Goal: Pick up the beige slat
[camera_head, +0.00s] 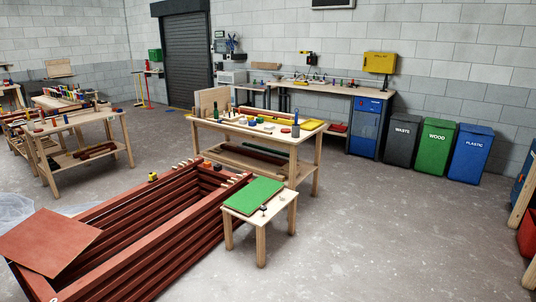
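I cannot single out one beige slat for sure. Several small pale beige pieces (190,163) lie at the far end of the large stack of dark red battens (130,232). More pale pieces (236,178) show at the stack's right far corner, beside the green-topped stool. They are too small to tell whether they are slats or batten ends. Neither of my grippers is in view.
A small wooden stool with a green mat (253,196) stands right of the stack. A reddish panel (48,242) lies across its near left corner. A workbench (262,133) with tools stands behind. Bare concrete floor (400,230) is clear on the right.

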